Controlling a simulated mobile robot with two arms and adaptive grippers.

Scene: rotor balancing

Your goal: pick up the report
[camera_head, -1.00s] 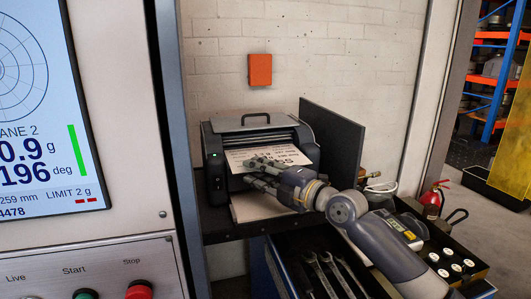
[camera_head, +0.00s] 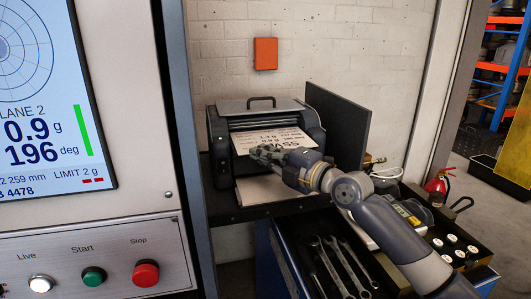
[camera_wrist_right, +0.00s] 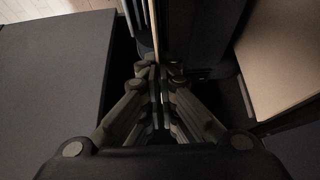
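The report is a white printed sheet (camera_head: 272,136) with large lettering that reads like "PASS". It slopes out of the front of a dark printer (camera_head: 218,150) on a shelf. My right gripper (camera_head: 262,153) is at the sheet's lower front edge with its fingers together. In the right wrist view, the fingers (camera_wrist_right: 160,72) close from both sides on a thin pale sheet edge (camera_wrist_right: 154,28). The fingers hide part of the report's lower edge. My left gripper is not in view.
A pale tray (camera_head: 262,190) juts out below the sheet. A dark upright panel (camera_head: 338,128) stands right of the printer. An open drawer with wrenches (camera_head: 340,265) lies below. A machine cabinet with a screen and buttons (camera_head: 93,276) fills the left.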

